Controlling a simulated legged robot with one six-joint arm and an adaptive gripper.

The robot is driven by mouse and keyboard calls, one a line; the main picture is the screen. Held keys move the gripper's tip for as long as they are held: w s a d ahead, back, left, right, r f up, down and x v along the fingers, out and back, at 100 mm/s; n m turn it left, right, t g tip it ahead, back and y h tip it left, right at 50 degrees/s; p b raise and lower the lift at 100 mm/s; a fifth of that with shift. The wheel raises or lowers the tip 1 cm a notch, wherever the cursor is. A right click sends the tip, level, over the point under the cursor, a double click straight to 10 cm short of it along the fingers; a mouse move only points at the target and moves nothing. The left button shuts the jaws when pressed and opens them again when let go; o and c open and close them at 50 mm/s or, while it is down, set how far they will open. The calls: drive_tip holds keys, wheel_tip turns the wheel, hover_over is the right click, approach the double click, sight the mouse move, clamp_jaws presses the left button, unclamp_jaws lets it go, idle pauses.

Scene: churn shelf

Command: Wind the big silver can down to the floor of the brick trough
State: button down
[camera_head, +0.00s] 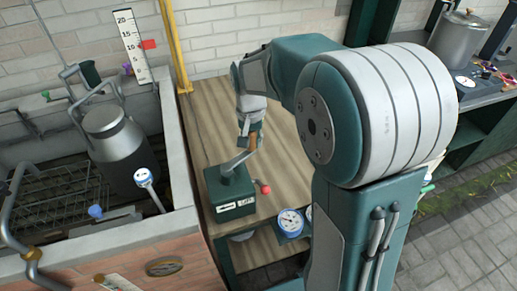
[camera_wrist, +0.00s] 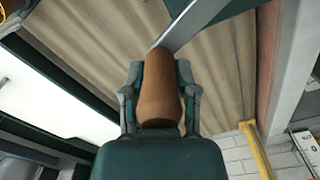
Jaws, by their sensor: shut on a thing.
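The big silver can (camera_head: 116,148) hangs upright inside the brick trough (camera_head: 112,255), near its back right corner. Its base is hidden, so I cannot tell how far it is above the trough floor. A green winch box (camera_head: 230,192) with a metal crank arm stands on the wooden bench. My gripper (camera_head: 250,138) is at the top of the crank. In the wrist view my gripper (camera_wrist: 160,98) is shut on the brown wooden crank handle (camera_wrist: 160,85), with a finger on each side.
A white scale board (camera_head: 131,47) with a red marker (camera_head: 149,44) stands behind the trough. A yellow post (camera_head: 174,45) rises at the trough's right. A red knob (camera_head: 265,188) is beside the winch box. A blue gauge (camera_head: 290,222) sits in front. The wooden bench top (camera_head: 205,115) is mostly clear.

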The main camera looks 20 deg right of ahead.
drive_tip(key=w+a, duration=0.4)
drive_tip(key=a, duration=0.8)
drive_tip(key=s+a, duration=0.4)
drive_tip(key=s, duration=0.7)
drive_tip(key=s+d, duration=0.5)
drive_tip(key=d, duration=0.1)
drive_tip(key=w+d, duration=0.1)
drive_tip(key=d, duration=0.2)
drive_tip(key=w+d, duration=0.2)
drive_tip(key=d, duration=0.1)
drive_tip(key=w+d, duration=0.1)
drive_tip(key=d, duration=0.3)
drive_tip(key=shift+w, duration=0.3)
drive_tip(key=shift+c, duration=1.5)
unclamp_jaws()
drive_tip(key=shift+a, duration=0.1)
